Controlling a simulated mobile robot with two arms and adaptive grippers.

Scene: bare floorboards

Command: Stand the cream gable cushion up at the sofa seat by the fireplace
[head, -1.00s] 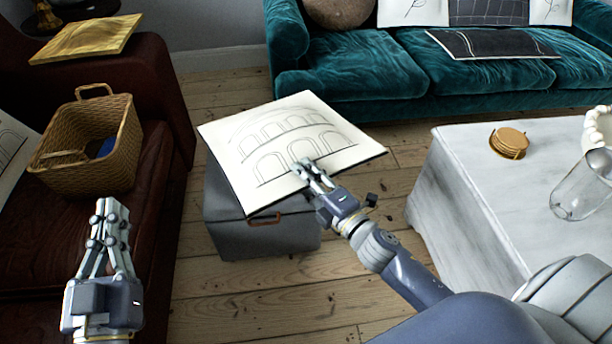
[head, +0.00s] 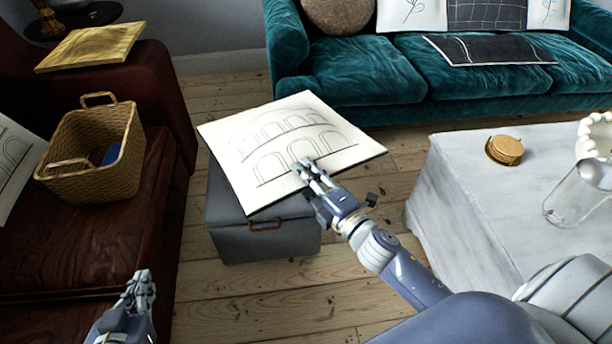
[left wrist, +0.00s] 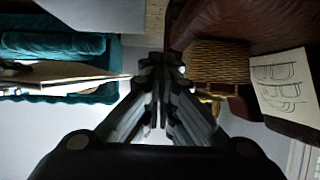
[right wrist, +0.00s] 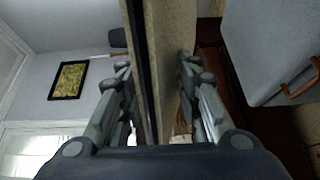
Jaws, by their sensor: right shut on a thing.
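The cream cushion (head: 285,150) with a line drawing of arches is held flat, slightly tilted, above a grey storage ottoman (head: 262,232). My right gripper (head: 308,170) is shut on its near right edge. In the right wrist view the cushion (right wrist: 172,60) is edge-on between the fingers. My left gripper (head: 142,285) is shut and empty, low at the left beside the brown leather sofa (head: 70,245). In the left wrist view its fingers (left wrist: 162,68) meet. Whether the cushion touches the ottoman cannot be told.
A wicker basket (head: 95,180) and another arch-drawn cushion (head: 12,165) are on the leather sofa. A white table (head: 460,200) is at right.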

